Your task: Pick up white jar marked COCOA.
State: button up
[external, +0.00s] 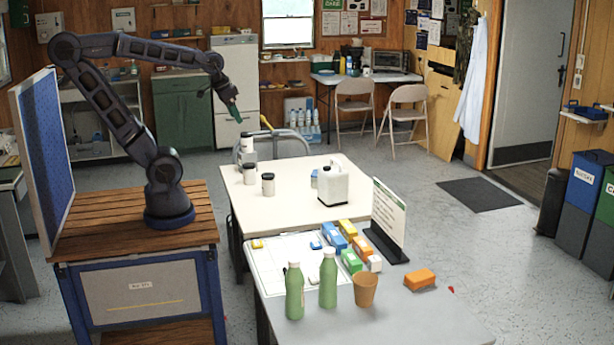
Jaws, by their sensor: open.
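My gripper (237,118) hangs in the air at the end of my raised arm, above and a little left of the far end of the white table (299,210). It is open and empty, apart from everything on the table. Small white jars with dark lids stand at the table's left side: one jar (268,186) nearer the middle, one jar (250,175) just left of it, and white containers (247,150) behind them. The lettering on them is too small to read, so I cannot tell which is marked COCOA.
A white jug (332,186) stands right of the jars. The nearer grey table (425,310) carries green bottles (294,292), a tan cup (365,290), coloured boxes (350,262) and an upright sign (388,215). A grey chair back (290,136) rises behind the white table. The white table's front-left is clear.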

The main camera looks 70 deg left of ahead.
jog(key=w+a+f+n+g, duration=0.1)
jog(key=w+a+f+n, duration=0.15)
jog(key=w+a, duration=0.75)
jog(key=n+g, duration=0.3)
jog(key=n, duration=0.3)
send_over(249, 171)
jog(key=w+a, duration=0.1)
jog(key=a, duration=0.2)
jog(key=f, duration=2.8)
jog(key=shift+w+d, duration=0.2)
jog(key=shift+d, duration=0.05)
jog(key=shift+s+a+f, duration=0.15)
jog(key=shift+a+f, duration=0.05)
jog(key=shift+f, duration=0.25)
jog(key=shift+s+f, duration=0.2)
jog(key=shift+f, duration=4.95)
jog(key=c, duration=1.3)
